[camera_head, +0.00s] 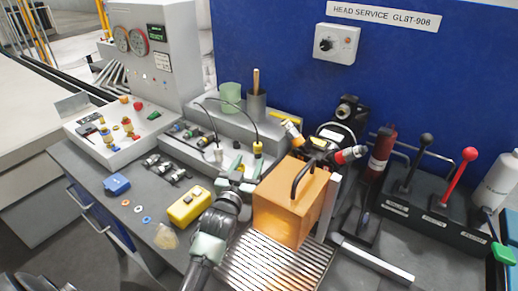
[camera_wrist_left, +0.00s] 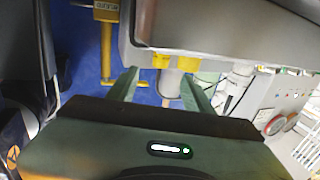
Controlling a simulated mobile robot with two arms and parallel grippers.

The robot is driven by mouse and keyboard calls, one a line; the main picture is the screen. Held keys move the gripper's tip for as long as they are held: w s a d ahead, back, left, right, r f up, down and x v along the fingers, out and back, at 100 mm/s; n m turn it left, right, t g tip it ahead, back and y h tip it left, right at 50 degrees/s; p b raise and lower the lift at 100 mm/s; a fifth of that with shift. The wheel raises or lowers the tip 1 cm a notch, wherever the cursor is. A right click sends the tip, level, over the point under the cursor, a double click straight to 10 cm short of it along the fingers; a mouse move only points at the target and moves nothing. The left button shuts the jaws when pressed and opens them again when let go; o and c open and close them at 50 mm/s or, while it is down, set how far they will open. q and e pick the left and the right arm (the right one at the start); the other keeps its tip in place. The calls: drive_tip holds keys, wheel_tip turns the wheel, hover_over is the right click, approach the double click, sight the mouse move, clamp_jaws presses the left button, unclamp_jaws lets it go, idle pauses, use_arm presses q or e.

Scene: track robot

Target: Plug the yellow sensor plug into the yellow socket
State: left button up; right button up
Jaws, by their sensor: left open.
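A plug with a yellow body (camera_head: 258,148) stands on the grey stepped housing (camera_head: 225,128), with a thin black cable looping up and left from it. My left gripper (camera_head: 236,174) is open in front of the housing, a little left of and below the yellow plug in the head view. In the left wrist view the open fingers (camera_wrist_left: 160,91) point at a pale cylinder (camera_wrist_left: 172,84) under two yellow patches (camera_wrist_left: 161,62). I cannot tell whether the cylinder is between the fingertips or behind them. A yellow socket cannot be singled out for certain. My right gripper is not in view.
A yellow box (camera_head: 188,206) lies to the left. Several small connectors (camera_head: 165,167) lie at the front left. A lever box (camera_head: 425,215) stands at right.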

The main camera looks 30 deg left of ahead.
sight(256, 148)
use_arm(q)
drive_tip(key=shift+w+a+r, duration=0.1)
drive_tip(key=shift+w+r, duration=0.1)
drive_tip(key=shift+w, duration=0.25)
drive_tip(key=w, duration=0.2)
drive_tip(key=w+p, duration=0.1)
drive_tip(key=w, duration=0.1)
drive_tip(key=w+a, duration=0.1)
drive_tip(key=w, duration=0.1)
drive_tip(key=shift+w+a+f, duration=0.1)
drive_tip(key=shift+w+f, duration=0.1)
drive_tip(key=shift+f, duration=0.1)
clamp_jaws()
